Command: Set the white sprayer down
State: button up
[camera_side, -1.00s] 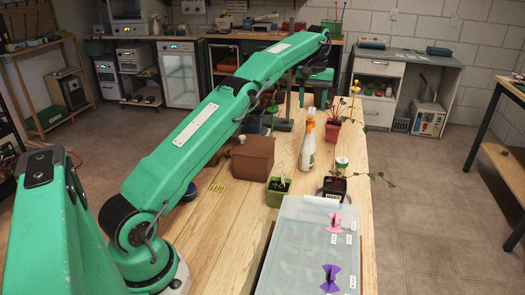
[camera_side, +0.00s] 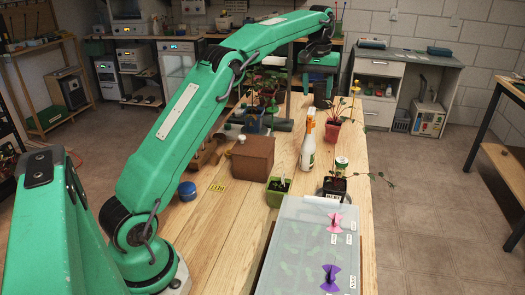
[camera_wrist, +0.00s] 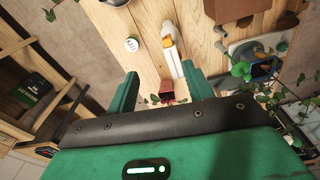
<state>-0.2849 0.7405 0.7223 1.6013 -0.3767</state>
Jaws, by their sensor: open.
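The white sprayer (camera_side: 308,148), a white bottle with an orange top, stands upright on the wooden table in the side view. It also shows in the wrist view (camera_wrist: 173,58), seen from above, beyond my fingertips and apart from them. My gripper (camera_side: 318,82) is raised at the far part of the table, above and behind the sprayer. In the wrist view my gripper (camera_wrist: 160,80) has its two green fingers spread with nothing held between them.
A brown box (camera_side: 253,158) is left of the sprayer. A green pot (camera_side: 277,192), a dark pot with a plant (camera_side: 334,187) and a clear-lidded tray (camera_side: 300,255) are nearer. A red pot (camera_side: 332,132) stands behind right.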

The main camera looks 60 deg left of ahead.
jog(key=s+d+r+m+t, duration=0.1)
jog(key=s+d+r+m, duration=0.15)
jog(key=s+d, duration=0.45)
jog(key=s+d+r+m+t, duration=0.15)
jog(key=s+d+r, duration=0.25)
jog(key=s, duration=0.5)
jog(key=s+d+f+m+t, duration=0.1)
jog(key=s+d+f, duration=0.2)
jog(key=s, duration=0.6)
jog(key=s+d+f+m+t, duration=0.1)
jog(key=s+d+f+m, duration=0.1)
jog(key=s+f, duration=0.5)
jog(key=s+d, duration=0.1)
jog(key=s, duration=0.2)
jog(key=shift+s+f+m, duration=0.15)
jog(key=shift+m, duration=0.15)
